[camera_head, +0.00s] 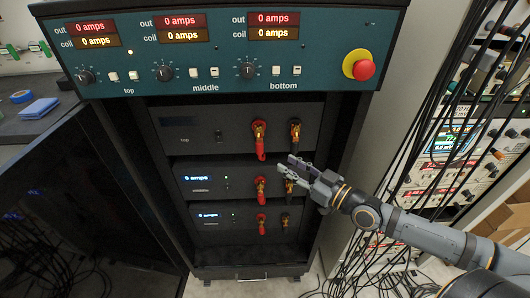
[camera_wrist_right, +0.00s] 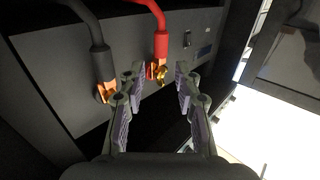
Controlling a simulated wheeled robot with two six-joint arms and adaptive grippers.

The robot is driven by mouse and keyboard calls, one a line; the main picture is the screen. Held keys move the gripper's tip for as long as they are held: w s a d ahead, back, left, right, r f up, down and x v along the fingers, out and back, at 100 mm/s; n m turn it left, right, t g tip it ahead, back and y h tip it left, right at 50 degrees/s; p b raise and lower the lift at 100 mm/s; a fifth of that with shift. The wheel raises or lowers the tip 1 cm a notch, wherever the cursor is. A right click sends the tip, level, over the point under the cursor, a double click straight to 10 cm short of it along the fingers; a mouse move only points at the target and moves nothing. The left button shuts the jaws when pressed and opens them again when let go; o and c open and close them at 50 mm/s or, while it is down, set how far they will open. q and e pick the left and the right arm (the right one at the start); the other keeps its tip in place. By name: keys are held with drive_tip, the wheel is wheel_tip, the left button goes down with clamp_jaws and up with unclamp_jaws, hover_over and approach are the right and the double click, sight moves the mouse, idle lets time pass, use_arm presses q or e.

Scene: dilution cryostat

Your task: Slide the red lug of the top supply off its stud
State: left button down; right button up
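The top supply (camera_head: 235,144) is a dark panel in the rack with its display unlit. Its red lug (camera_head: 259,131), copper-coloured with a red sleeve and cable hanging down, sits on the left stud. A black lug (camera_head: 295,130) sits to its right. My right gripper (camera_head: 286,163) is open and empty, in front of the rack below the black lug. In the right wrist view, a red-cabled lug (camera_wrist_right: 155,70) with a brass stud appears between the open fingertips (camera_wrist_right: 158,82), apparently beyond them. A black-cabled lug (camera_wrist_right: 106,91) is at the left. My left gripper is not in view.
Below are the middle supply (camera_head: 207,178) and bottom supply (camera_head: 208,215), each with red and dark lugs. A red emergency button (camera_head: 364,70) is on the control panel above. Black cables (camera_head: 440,110) hang at the right. An open dark door (camera_head: 85,190) stands at the left.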

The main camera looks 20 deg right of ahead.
sight(262, 150)
drive_tip(key=shift+b+x, duration=0.75)
drive_tip(key=shift+x, duration=4.1)
drive_tip(key=shift+s+f, duration=0.1)
drive_tip(key=shift+c, duration=0.2)
clamp_jaws()
